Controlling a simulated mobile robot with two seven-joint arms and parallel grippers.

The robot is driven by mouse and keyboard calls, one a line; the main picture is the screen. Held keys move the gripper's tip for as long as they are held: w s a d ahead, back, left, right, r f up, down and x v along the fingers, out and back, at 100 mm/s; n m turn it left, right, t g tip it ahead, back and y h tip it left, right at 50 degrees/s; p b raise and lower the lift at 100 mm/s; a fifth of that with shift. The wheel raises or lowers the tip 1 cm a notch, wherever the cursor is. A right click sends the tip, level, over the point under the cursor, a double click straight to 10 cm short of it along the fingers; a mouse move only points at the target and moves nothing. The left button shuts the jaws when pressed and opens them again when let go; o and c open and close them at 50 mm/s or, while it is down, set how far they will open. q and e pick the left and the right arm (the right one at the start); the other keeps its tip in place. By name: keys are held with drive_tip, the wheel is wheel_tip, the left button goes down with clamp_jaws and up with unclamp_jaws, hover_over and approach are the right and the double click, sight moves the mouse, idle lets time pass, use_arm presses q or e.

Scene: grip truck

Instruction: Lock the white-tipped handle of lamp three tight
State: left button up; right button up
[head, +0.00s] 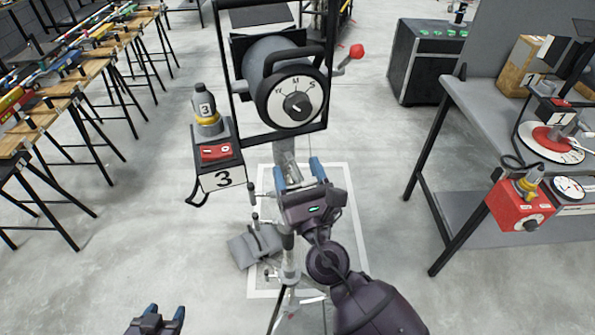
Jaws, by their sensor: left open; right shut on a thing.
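Lamp three (290,95), with a round white dial, hangs in a black yoke on a grey stand (285,152). A black box with a white 3 label (222,180) and a red switch hangs to its left. My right gripper (299,174) is at the stand just below the lamp, its blue fingertips on either side of the column. It is shut on a part there; the gripper body hides which part. I cannot make out the white-tipped handle clearly. A red-tipped handle (356,52) sticks out at the lamp's upper right. My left gripper (165,312) is open and empty at the bottom left.
A grey bag (254,246) lies at the stand's foot inside a white floor outline. A grey bench (468,110) with a red box (520,207) stands at the right. Wooden trestle tables (60,100) stand at the left. Floor between is clear.

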drive_tip(key=shift+m, duration=0.4)
drive_tip(key=m+h+b, duration=0.1)
drive_tip(key=m+h, duration=0.1)
drive_tip(key=shift+d+f+m, duration=0.1)
drive_tip(key=shift+m, duration=0.2)
drive_tip(key=m+h, duration=0.1)
drive_tip(key=m, duration=0.2)
drive_tip(key=shift+d+t+h+b, duration=0.1)
drive_tip(key=shift+t+h+b, duration=0.2)
drive_tip(key=shift+b, duration=0.05)
drive_tip(key=shift+w+d+m+h, duration=0.15)
drive_tip(key=shift+m+h, duration=0.65)
drive_tip(key=shift+m, duration=0.9)
drive_tip(key=o, duration=0.9)
